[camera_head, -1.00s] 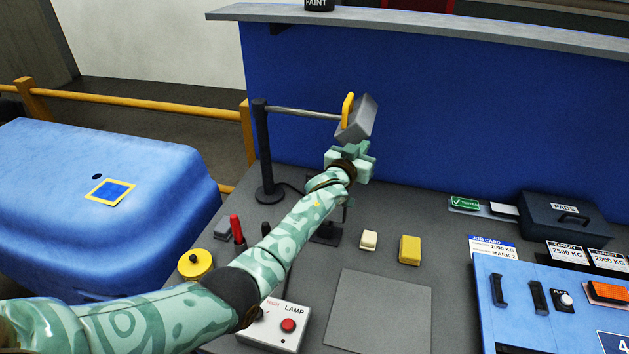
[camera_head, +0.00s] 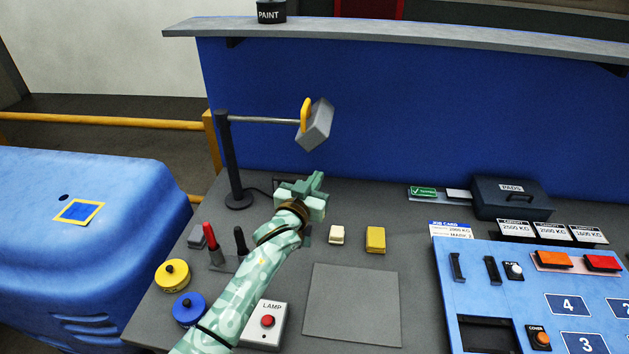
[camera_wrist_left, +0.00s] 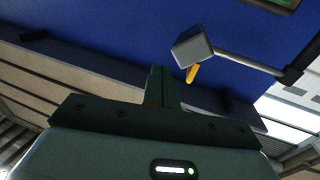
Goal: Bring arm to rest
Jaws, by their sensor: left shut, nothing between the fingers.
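My left gripper (camera_head: 304,189) is pale green and stands over the grey bench, shut and empty. In the left wrist view its fingers (camera_wrist_left: 163,88) are together with nothing between them. Above it in the head view is a lamp: a grey box-shaped head (camera_head: 315,124) with a yellow handle (camera_head: 305,114), on a rod from a black post (camera_head: 233,165). The gripper is apart from the lamp head, which also shows in the left wrist view (camera_wrist_left: 192,50). My right gripper is in neither view.
Cream (camera_head: 337,234) and yellow (camera_head: 375,239) blocks lie to the right. A bare grey mat (camera_head: 352,305) is in front. A blue panel (camera_head: 455,300) stands right.

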